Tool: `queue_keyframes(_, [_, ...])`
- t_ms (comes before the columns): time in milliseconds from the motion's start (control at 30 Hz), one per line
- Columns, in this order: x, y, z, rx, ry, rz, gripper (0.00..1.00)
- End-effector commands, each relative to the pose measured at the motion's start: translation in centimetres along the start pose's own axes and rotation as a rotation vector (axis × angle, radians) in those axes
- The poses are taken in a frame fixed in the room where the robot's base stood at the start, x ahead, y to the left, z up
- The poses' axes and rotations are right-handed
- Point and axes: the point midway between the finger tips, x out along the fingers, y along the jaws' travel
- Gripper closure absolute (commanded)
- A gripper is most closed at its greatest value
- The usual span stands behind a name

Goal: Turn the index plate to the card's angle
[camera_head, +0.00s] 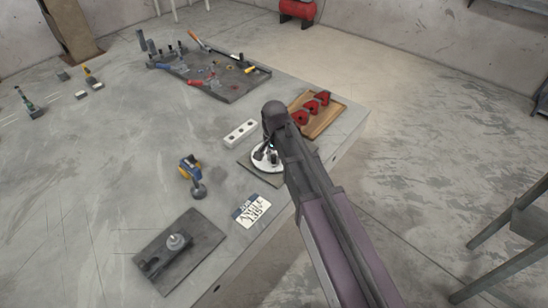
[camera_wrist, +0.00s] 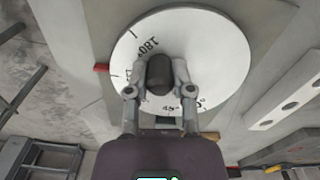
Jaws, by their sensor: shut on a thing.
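The index plate (camera_wrist: 218,48) is a round white disc with black marks and numbers. In the wrist view "180" shows upside down near the upper left and "45" and "0" near the bottom. A dark knob (camera_wrist: 159,75) stands at its middle. My gripper (camera_wrist: 160,68) is shut on this knob, one finger on each side. In the head view my gripper (camera_head: 267,151) and arm cover much of the plate (camera_head: 261,166). The job card (camera_head: 252,210) lies flat on the table, left of my arm; its angle number looks like 135, but is small.
A wooden board (camera_head: 325,124) with red parts lies behind the plate, and a white block with holes (camera_head: 241,132) stands to its left. A blue and yellow tool (camera_head: 191,174) stands left. A dark plate with a grey fixture (camera_head: 176,241) lies front left.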

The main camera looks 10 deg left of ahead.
Motion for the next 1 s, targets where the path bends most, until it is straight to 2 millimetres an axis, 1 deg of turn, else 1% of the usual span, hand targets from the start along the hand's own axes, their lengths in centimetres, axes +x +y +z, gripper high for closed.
queue_keyframes(67, [0.0, 0.1, -0.1, 0.001, 0.005, 0.006, 1.0])
queue_keyframes(100, [0.0, 0.0, 0.0, 0.0, 0.006, 0.006, 0.63])
queue_keyframes(167, [0.0, -0.1, 0.1, -0.001, 0.006, 0.006, 0.46])
queue_keyframes(200, [0.0, -0.1, 0.1, -0.002, 0.005, 0.006, 0.35])
queue_keyframes(767, [0.0, -0.4, 0.3, -0.007, 0.004, 0.004, 0.35])
queue_keyframes(867, [-0.2, -0.3, 0.3, -0.007, 0.006, -0.002, 0.35])
queue_keyframes(1000, [-1.1, -0.1, 0.2, -0.007, 0.018, -0.025, 0.35])
